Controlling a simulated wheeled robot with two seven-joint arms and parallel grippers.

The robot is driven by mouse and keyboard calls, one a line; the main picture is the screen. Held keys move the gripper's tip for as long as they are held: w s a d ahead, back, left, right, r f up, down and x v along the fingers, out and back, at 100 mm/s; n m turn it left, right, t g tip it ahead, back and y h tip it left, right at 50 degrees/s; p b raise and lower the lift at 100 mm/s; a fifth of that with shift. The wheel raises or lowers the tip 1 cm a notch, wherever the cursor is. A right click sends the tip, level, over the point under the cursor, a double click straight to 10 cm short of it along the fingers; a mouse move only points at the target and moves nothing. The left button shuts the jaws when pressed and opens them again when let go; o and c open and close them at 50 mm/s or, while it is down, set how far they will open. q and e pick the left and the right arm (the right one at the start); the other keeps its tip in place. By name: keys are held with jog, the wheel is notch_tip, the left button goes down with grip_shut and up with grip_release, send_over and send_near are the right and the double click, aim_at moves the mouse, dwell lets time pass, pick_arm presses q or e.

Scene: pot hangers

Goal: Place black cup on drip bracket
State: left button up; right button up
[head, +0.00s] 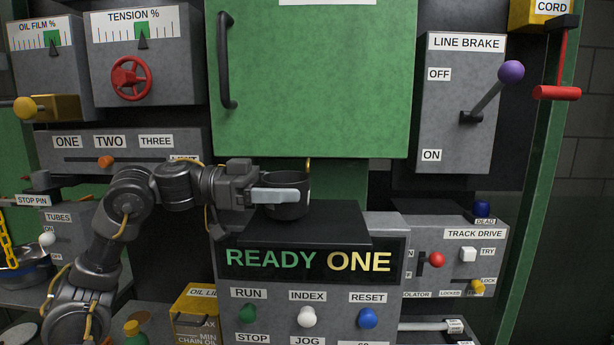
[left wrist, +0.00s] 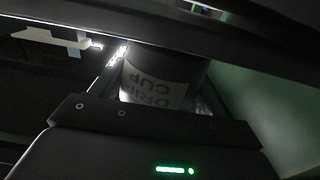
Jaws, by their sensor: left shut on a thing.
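The black cup (head: 286,205) is in the middle of the head view, just above or on the top of the black display box. My left gripper (head: 284,194) reaches in from the left and is shut on the cup, its pale finger along the near side. In the left wrist view the cup (left wrist: 165,80) sits between the fingers, its white label reading "DRIP CUP" upside down. A small yellow hook-like piece (head: 308,164) shows just above the cup's right rim; I cannot tell whether it is the drip bracket. My right gripper is not in view.
The READY ONE display box (head: 310,262) stands below the cup, its switches under it. A large green door (head: 315,80) with a black handle is above. The line brake box (head: 458,105) with a purple-knobbed lever is at the right. A red handwheel (head: 131,78) is upper left.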

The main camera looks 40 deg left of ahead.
aim_at(307, 192)
pick_arm(q)
jog(key=shift+w+d+r, duration=0.1)
jog(key=shift+w+d, duration=0.1)
jog(key=p+x, duration=0.3)
jog(key=shift+w+d, duration=0.15)
jog(key=shift+d, duration=0.05)
jog(key=shift+f, duration=0.45)
jog(key=shift+a, duration=0.15)
jog(key=shift+f, duration=0.1)
jog(key=shift+f, duration=0.15)
jog(key=o, duration=1)
